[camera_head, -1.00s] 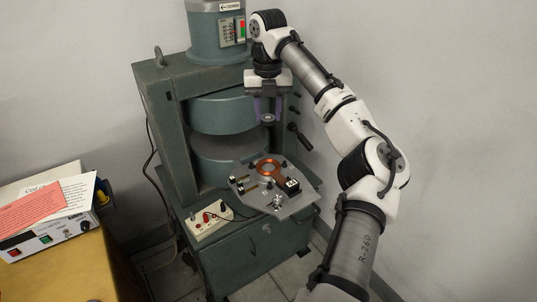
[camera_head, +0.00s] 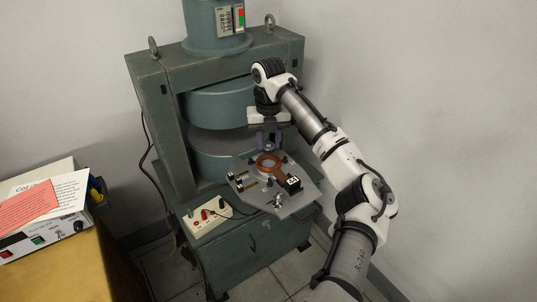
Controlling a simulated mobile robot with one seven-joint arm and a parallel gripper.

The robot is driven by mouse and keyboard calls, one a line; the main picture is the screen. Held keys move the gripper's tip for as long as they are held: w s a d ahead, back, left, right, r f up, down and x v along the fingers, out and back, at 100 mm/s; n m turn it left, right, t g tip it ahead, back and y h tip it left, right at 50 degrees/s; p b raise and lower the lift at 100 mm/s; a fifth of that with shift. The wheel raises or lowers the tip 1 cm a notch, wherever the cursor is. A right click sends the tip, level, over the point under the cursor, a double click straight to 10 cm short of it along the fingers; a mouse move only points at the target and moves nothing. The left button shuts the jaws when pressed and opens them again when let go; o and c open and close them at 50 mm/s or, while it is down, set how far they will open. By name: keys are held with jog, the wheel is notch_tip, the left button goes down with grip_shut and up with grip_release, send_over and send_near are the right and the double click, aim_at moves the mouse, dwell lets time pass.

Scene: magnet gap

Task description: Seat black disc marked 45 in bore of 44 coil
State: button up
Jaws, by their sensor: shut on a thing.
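The copper-coloured ring coil (camera_head: 257,167) lies on the grey plate (camera_head: 299,204) in front of the magnet. A small black block (camera_head: 292,184) with a white label, which looks like 44, sits by the coil's front right. My gripper (camera_head: 269,146) points down just above and behind the middle of the coil, its purple fingers shut on the disc. The disc is mostly hidden between the fingertips, and its mark cannot be read. I cannot tell whether the disc touches the coil.
The green magnet frame (camera_head: 160,100) with its two round poles (camera_head: 218,108) stands close behind and left of my gripper. A white box with leads (camera_head: 207,216) sits left of the plate. A yellow desk (camera_head: 85,262) with an instrument and papers is at far left.

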aim_at(269, 165)
jog(key=shift+f+p, duration=0.3)
jog(key=shift+f, duration=2.5)
jog(key=shift+s+f, duration=0.15)
jog(key=shift+f, duration=0.45)
jog(key=o, duration=0.9)
jog(key=shift+f, duration=0.1)
jog(key=shift+r, duration=0.6)
notch_tip(269, 165, up, 12)
jog(key=shift+r+b, duration=0.15)
jog(key=shift+b, duration=0.45)
